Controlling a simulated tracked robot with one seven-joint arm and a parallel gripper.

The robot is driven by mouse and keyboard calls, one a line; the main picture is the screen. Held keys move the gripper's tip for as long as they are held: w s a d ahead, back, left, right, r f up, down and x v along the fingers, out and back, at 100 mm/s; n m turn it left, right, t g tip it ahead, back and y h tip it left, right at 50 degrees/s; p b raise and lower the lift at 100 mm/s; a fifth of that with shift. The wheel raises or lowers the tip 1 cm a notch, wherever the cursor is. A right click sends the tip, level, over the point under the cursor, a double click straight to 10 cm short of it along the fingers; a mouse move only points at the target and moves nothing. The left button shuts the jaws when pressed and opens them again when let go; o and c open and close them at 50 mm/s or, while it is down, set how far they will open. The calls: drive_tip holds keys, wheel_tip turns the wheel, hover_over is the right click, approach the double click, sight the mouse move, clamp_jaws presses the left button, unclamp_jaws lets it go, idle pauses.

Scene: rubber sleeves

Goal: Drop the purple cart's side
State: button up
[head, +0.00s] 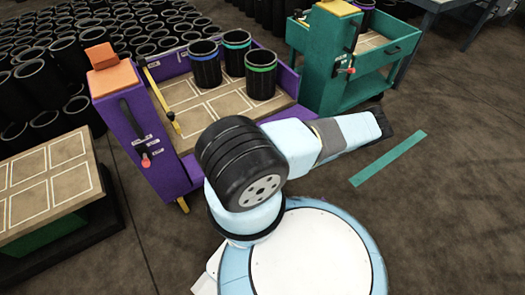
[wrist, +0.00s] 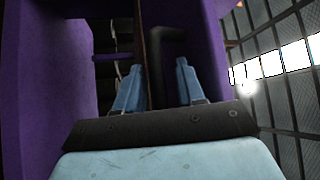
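The purple cart (head: 130,122) stands left of centre in the head view, with an orange block on its end post. A dark lever with a red knob (head: 146,161) sits low on that post, beside small labels. Three black sleeves with coloured bands (head: 205,68) stand on its tan bed. My arm hides much of its near side, so I cannot tell how that side stands. In the wrist view my gripper (wrist: 157,82) is open, its blue fingers apart. Purple panels (wrist: 55,80) flank it, and a dark bent bar (wrist: 165,45) shows ahead between the fingers. The head view does not show the fingers clearly.
A teal cart (head: 325,70) with its own red-knobbed lever stands behind at right. A low table with marked squares (head: 45,180) is at left. Many black sleeves (head: 40,85) fill the back left. Floor with a teal strip (head: 388,159) lies clear at right.

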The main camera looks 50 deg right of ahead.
drive_tip(key=shift+d, duration=0.1)
drive_tip(key=v, duration=1.3)
drive_tip(key=shift+s, duration=0.35)
